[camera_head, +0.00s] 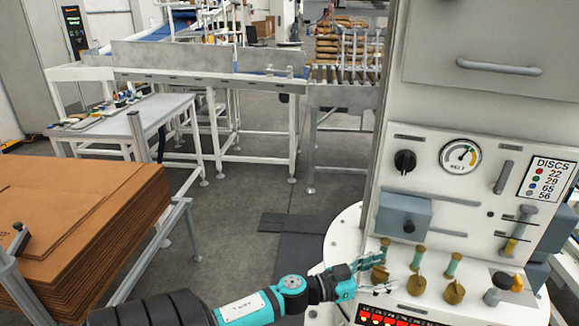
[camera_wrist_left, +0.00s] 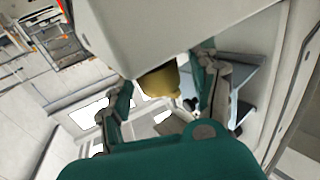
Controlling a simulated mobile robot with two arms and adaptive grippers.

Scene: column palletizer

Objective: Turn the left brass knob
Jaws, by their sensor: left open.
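The left brass knob (camera_head: 380,274) is at the left end of a row of three on the lower panel of the cream machine. Each has a brass body with a green and brass piece above it. My left gripper (camera_head: 374,272) comes in from the left, its open fingers above and below the left knob. In the left wrist view, a brass knob (camera_wrist_left: 158,82) shows between the two spread teal fingers of the gripper (camera_wrist_left: 163,78). I cannot tell whether either finger touches it. My right gripper is not in view.
The middle brass knob (camera_head: 416,284) and right brass knob (camera_head: 454,292) are close by on the right. A grey box (camera_head: 404,215) juts out above the left knob. A red-lit display (camera_head: 390,318) sits below. Cardboard sheets (camera_head: 75,225) are stacked at the left.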

